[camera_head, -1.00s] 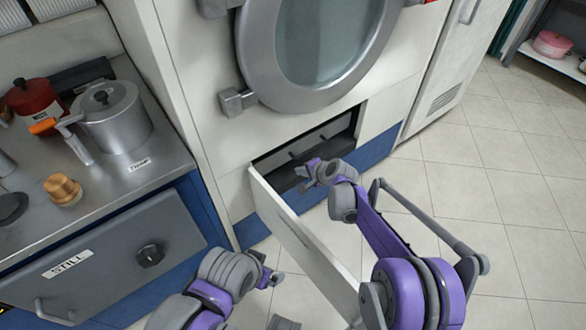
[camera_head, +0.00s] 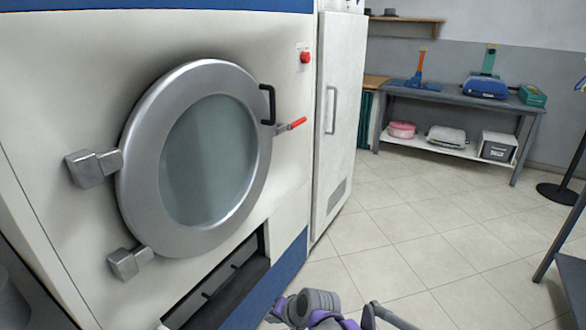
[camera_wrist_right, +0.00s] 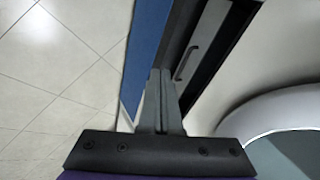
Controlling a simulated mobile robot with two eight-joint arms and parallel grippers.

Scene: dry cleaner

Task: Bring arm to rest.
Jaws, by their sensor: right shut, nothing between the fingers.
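My right gripper (camera_head: 277,312) shows at the bottom edge of the head view, in front of the dry-cleaning machine (camera_head: 60,120). In the right wrist view its two fingers (camera_wrist_right: 160,78) are together, with nothing between them. They point toward the dark drawer opening (camera_wrist_right: 190,60) low in the machine, where a small bar handle (camera_wrist_right: 187,62) shows. The opening (camera_head: 225,285) is also in the head view, below the round door. My left gripper is out of view.
The machine's round glass door (camera_head: 208,160) is closed. A white cabinet (camera_head: 340,110) stands to its right. Tiled floor (camera_head: 410,235) is open to the right. A grey table (camera_head: 450,98) with a lower shelf stands at the back.

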